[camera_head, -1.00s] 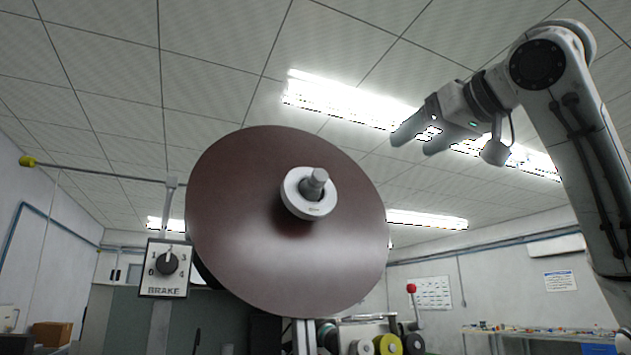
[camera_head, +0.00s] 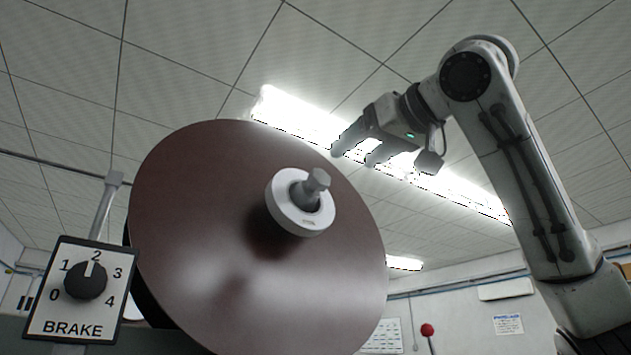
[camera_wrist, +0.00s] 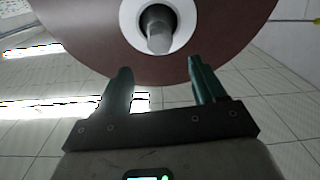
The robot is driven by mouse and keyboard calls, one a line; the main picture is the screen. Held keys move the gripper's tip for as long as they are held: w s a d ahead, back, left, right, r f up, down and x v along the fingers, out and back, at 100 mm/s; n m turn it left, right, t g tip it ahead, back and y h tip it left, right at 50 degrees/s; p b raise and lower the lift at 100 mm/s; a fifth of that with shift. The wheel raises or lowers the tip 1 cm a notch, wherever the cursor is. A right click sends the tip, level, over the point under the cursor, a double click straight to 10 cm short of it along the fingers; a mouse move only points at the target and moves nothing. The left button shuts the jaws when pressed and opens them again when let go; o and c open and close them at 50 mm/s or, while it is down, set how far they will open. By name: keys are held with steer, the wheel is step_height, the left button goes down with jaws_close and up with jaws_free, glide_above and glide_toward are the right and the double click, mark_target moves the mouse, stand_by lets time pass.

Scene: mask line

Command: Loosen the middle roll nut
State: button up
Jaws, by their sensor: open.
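The roll nut is a white ring with a grey knob (camera_head: 316,183) at the centre of a large dark red-brown disc (camera_head: 200,255). In the wrist view the knob (camera_wrist: 158,30) shows at the top, inside its white ring. My gripper (camera_head: 353,153) is up and to the right of the nut in the head view, apart from it. In the wrist view its two dark fingers (camera_wrist: 158,78) are open with nothing between them. They point toward the disc, and the knob lies beyond the gap, roughly in line with it.
A brake dial (camera_head: 86,280) on a black and white panel stands left of the disc, its pointer near 2. A grey post (camera_head: 105,205) rises above it. A red ball-topped lever (camera_head: 427,330) shows low right. The space between gripper and disc looks clear.

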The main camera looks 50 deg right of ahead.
mark_target(323, 177)
steer(key=p+x, duration=0.2)
steer(key=x, duration=0.8)
steer(key=shift+w+p, duration=0.1)
steer(key=shift+p, duration=0.25)
steer(key=c, duration=1.1)
steer(key=shift+o, duration=0.2)
